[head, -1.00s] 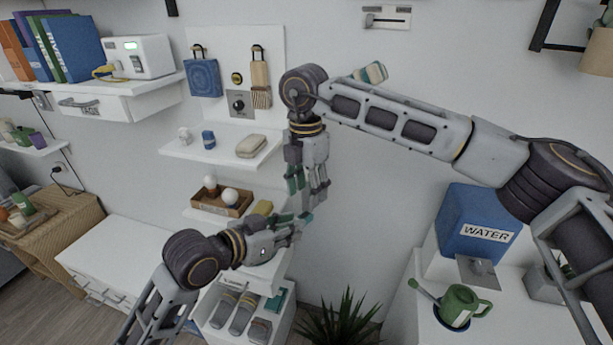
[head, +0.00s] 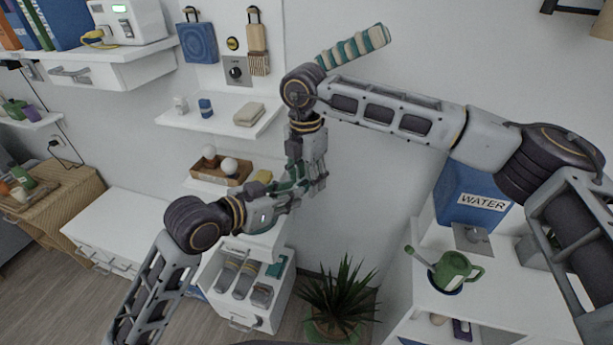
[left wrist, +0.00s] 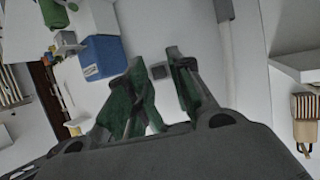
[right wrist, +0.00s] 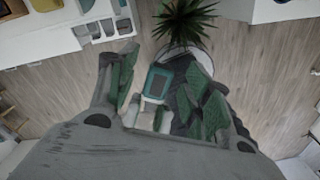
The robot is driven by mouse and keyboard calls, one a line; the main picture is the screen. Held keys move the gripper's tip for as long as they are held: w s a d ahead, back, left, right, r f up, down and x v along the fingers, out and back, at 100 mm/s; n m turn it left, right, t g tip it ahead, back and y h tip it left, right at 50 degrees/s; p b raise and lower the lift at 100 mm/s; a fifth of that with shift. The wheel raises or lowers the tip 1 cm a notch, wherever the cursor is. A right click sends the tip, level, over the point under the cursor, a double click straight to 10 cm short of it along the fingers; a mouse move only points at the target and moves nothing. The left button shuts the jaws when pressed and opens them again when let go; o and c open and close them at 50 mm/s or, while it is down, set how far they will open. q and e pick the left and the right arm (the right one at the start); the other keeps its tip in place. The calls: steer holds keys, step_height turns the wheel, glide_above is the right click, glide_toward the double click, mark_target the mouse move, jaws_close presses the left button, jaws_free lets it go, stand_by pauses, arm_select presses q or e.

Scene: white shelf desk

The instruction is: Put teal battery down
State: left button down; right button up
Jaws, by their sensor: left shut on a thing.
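My left gripper (head: 290,193) reaches in from the lower left. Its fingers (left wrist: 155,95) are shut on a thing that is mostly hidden. My right gripper (head: 310,170) points down just above it, the two overlapping in the head view. In the right wrist view the right fingers (right wrist: 163,90) stand apart. Another teal piece (head: 276,269) lies in the open drawer (head: 243,322), beside several grey items.
The shelf (head: 228,120) holds small objects; a wooden tray (head: 222,176) with white balls is below. A plant (head: 342,300) stands right of the drawer. A blue water box (head: 462,205) and green watering can (head: 457,271) are at right. A striped roll (head: 354,46) is behind my right arm.

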steer(key=c, duration=1)
arm_select(q)
steer(key=c, duration=1.2)
jaws_free()
arm_select(e)
jaws_close()
arm_select(q)
steer(key=shift+o, duration=0.2)
steer(key=shift+r, duration=0.1)
step_height(320, 180, up, 10)
